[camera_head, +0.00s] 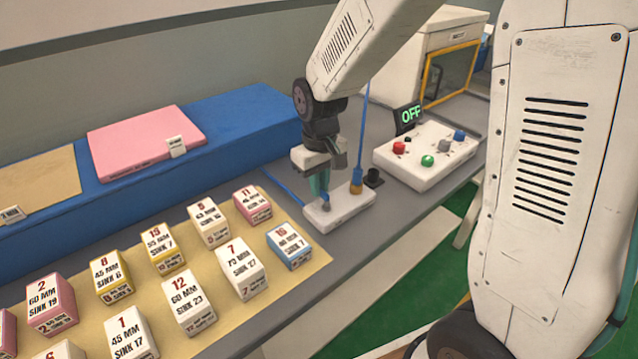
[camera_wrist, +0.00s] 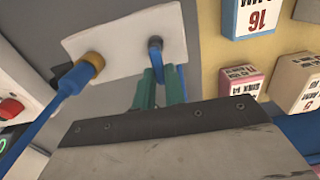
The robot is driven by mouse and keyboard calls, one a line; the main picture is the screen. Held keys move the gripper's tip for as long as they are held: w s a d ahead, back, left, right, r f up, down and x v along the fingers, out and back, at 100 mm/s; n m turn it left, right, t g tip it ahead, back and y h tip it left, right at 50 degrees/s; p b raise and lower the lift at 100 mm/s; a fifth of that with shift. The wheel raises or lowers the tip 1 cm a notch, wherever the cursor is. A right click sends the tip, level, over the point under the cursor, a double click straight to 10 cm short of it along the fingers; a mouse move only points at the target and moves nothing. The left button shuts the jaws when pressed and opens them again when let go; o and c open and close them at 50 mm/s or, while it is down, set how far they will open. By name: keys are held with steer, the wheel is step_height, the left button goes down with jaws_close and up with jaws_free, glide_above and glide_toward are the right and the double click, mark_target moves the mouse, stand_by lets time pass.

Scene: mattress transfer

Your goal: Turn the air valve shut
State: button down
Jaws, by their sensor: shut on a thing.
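A brass fitting (camera_wrist: 92,62) with a blue hose (camera_wrist: 70,85) is on the block's other end.
Numbered foam blocks (camera_head: 240,270) stand on a tan mat left of the valve. A blue mattress (camera_head: 240,130) with a pink slab (camera_head: 140,140) lies behind. A control box (camera_head: 425,160) with coloured buttons and a display (camera_head: 409,116) reading OFF stands to the right.

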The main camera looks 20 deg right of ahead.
steer(key=shift+n, duration=0.3)
steer(key=c, duration=1.5)
jaws_free()
steer(key=shift+a, duration=0.1)
steer(key=shift+o, duration=0.2)
steer(key=shift+r, duration=0.25)
step_height(320, 180, up, 7)
steer(key=shift+r, duration=0.15)
